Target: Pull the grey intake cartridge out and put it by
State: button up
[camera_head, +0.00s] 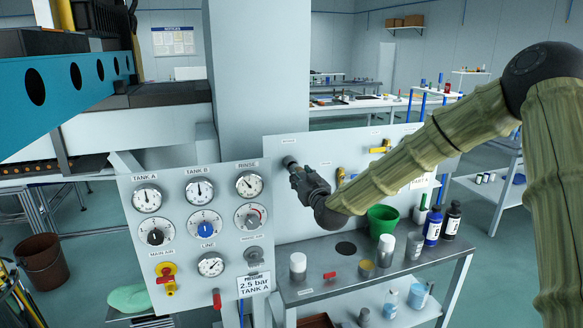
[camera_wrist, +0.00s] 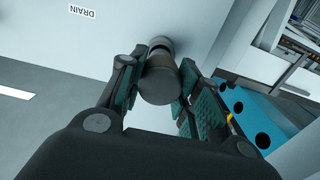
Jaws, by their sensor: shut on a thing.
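The grey intake cartridge (camera_wrist: 160,84) is a short dark grey cylinder with a lighter collar at the white panel face, in the middle of the wrist view. In the head view its end (camera_head: 290,162) shows at the upper left of the back panel. My gripper (camera_wrist: 157,88) has its fingers on either side of the cylinder and is shut on it. In the head view my gripper (camera_head: 297,174) points at the panel, with the arm coming from the right. The cartridge still meets the panel; how deep it sits is hidden.
A gauge panel (camera_head: 178,262) stands close on the left. Below is a metal bench (camera_head: 318,256) with white-capped jars (camera_head: 298,265), a red part (camera_head: 330,275), a green bucket (camera_head: 381,221) and dark bottles (camera_head: 451,220). Bare bench top shows between them. A DRAIN label (camera_wrist: 82,12) is on the panel.

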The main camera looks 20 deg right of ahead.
aim_at(302, 177)
jog(key=shift+s+d, duration=0.1)
jog(key=shift+s, duration=2.4)
